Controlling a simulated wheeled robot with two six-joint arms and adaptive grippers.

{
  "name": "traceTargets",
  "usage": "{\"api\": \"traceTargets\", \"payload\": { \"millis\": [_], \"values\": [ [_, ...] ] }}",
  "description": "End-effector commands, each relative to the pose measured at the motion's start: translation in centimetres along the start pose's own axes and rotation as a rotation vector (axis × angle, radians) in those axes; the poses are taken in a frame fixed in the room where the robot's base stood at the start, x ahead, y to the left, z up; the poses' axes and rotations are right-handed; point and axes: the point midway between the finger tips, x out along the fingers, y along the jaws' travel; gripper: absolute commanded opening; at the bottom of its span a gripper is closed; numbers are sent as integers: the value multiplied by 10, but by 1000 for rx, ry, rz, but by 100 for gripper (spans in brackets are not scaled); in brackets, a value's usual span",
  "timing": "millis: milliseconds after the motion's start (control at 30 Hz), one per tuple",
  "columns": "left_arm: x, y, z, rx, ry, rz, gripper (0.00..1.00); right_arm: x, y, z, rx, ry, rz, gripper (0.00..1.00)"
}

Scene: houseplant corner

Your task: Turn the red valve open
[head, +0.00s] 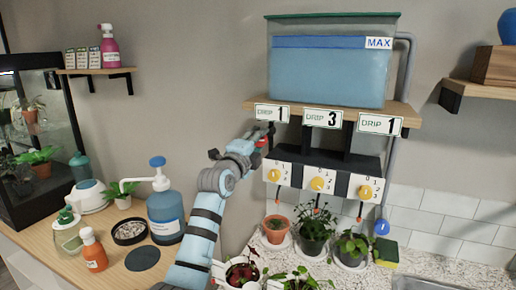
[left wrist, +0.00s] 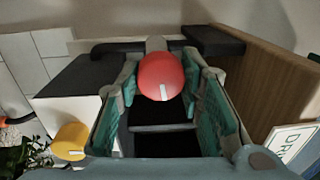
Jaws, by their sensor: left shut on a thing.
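The red valve (left wrist: 160,75) is a round red knob with a small white mark, seen between the fingertips in the left wrist view. A sliver of the red valve (head: 261,142) shows in the head view, under the shelf near the left drip label. My left gripper (head: 257,136) is shut on the red valve, with a green-padded finger at each side of it. How far the valve is turned is hard to tell. My right gripper is in neither view.
A water tank (head: 330,75) stands on the wooden shelf (head: 400,112) just above. Three white boxes with yellow knobs (head: 318,184) hang beside my left gripper, above several potted plants (head: 313,225). A blue pump bottle (head: 165,212) stands at left.

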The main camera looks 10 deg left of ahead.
Motion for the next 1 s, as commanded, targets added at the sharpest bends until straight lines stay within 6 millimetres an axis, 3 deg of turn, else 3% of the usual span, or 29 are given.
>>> {"api": "traceTargets", "payload": {
  "millis": [300,833,867,1000],
  "values": [
    [0,2,0,133,10,1,6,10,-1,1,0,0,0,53],
    [0,1,0,161,11,2,6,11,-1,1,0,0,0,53],
    [0,1,0,161,11,2,35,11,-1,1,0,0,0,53],
    [0,1,0,160,11,1,54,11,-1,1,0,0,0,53]
  ]
}}
